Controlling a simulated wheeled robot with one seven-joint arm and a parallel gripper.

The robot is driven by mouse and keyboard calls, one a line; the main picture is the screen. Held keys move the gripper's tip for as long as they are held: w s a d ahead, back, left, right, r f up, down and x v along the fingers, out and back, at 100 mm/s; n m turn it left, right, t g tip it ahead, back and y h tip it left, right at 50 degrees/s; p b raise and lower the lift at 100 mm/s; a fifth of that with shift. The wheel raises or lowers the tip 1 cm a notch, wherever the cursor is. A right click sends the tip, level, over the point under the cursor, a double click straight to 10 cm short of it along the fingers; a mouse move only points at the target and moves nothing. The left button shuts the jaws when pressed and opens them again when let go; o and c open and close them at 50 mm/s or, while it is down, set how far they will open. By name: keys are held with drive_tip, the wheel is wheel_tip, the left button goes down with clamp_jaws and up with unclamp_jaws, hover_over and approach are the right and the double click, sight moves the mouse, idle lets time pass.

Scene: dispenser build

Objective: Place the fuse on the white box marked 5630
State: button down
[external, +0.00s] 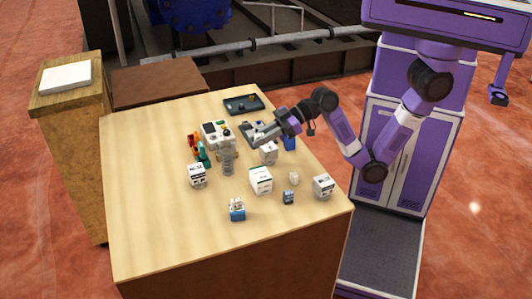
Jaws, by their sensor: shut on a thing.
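My gripper (261,139) reaches in from the right over the wooden table. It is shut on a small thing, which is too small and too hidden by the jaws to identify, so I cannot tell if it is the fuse. Several white boxes stand on the table: one just below my gripper (268,156), a larger one in front of it (261,182), one at the left (197,176) and one near the right edge (323,187). Their markings are too small to read, so I cannot tell which is 5630. A small white piece (294,178) stands between the boxes.
A blue-and-white item (237,210) and a small dark blue item (288,197) stand near the front. A grey cylinder (228,162), a white device (217,136) and a dark tray (243,104) are farther back. The table's left and front (150,220) are clear.

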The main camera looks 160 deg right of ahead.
sight(261, 173)
wheel_tip(261, 173, down, 12)
drive_tip(key=shift+r, duration=0.1)
idle(0.4)
drive_tip(key=c, duration=1.3)
unclamp_jaws()
drive_tip(key=shift+c, duration=0.2)
drive_tip(key=shift+s+a, duration=0.1)
drive_tip(key=b+v, duration=0.1)
drive_tip(key=v, duration=1)
drive_tip(key=shift+s+a+r, duration=0.25)
